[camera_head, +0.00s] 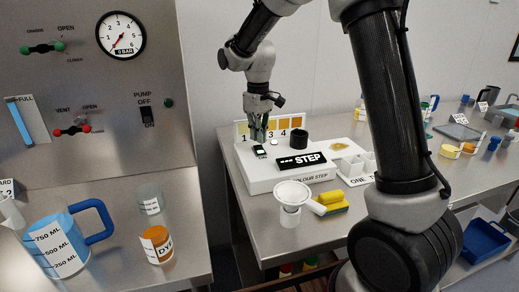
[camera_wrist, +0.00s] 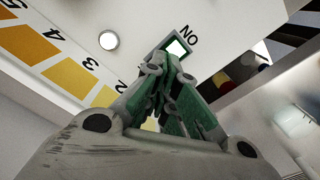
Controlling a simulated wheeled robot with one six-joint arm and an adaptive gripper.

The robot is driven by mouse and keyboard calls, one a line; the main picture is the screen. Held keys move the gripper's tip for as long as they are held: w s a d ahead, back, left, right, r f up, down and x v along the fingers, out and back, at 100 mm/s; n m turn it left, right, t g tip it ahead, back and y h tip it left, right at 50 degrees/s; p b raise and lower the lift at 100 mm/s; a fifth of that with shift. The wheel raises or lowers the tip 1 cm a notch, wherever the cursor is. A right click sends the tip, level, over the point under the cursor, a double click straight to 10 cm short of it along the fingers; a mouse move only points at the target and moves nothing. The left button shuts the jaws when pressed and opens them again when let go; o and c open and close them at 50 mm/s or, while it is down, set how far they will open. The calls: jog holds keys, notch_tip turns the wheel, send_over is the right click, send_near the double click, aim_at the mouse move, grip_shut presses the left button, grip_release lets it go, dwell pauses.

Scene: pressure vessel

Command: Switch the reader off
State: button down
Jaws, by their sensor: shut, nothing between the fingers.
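The reader (camera_head: 262,180) is a white box on the right-hand bench, with a black display reading "STEP" (camera_head: 303,160). A small black-and-white switch (camera_head: 260,151) sits at its left rear corner. In the wrist view the switch (camera_wrist: 177,46) shows a white face, with the label "ON" beside it. My gripper (camera_head: 258,139) points down just above the switch. Its fingers (camera_wrist: 168,72) are shut and empty and partly cover the switch in the wrist view. I cannot tell whether the tips touch it.
A numbered colour strip (camera_head: 284,125) stands behind the reader's top; a round white button (camera_head: 274,142) and a black cup (camera_head: 299,136) are close to my gripper. A steel panel (camera_head: 100,85) stands at left.

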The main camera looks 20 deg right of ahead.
aim_at(259, 147)
jog(key=shift+f, duration=1.15)
dwell(0.5)
jog(key=shift+r, duration=3.5)
jog(key=shift+s+f+m, duration=0.15)
jog(key=shift+f+m, duration=0.1)
jog(key=shift+m, duration=0.05)
jog(key=shift+m+g, duration=0.3)
jog(key=s, duration=0.1)
jog(key=s+d+f, duration=0.1)
jog(key=s, duration=0.2)
jog(key=shift+s+d+f, duration=0.15)
jog(key=shift+d+f, duration=0.1)
jog(key=shift+d, duration=0.1)
jog(key=s+d+r+m+t, duration=0.2)
jog(key=s+d+r, duration=0.2)
jog(key=s, duration=0.8)
jog(key=s+d+r+m+t, duration=0.2)
jog(key=s+d+r+t, duration=0.1)
jog(key=s+d, duration=0.6)
jog(key=shift+s+r+m, duration=0.4)
jog(key=shift+s+r, duration=0.3)
jog(key=shift+s, duration=1.5)
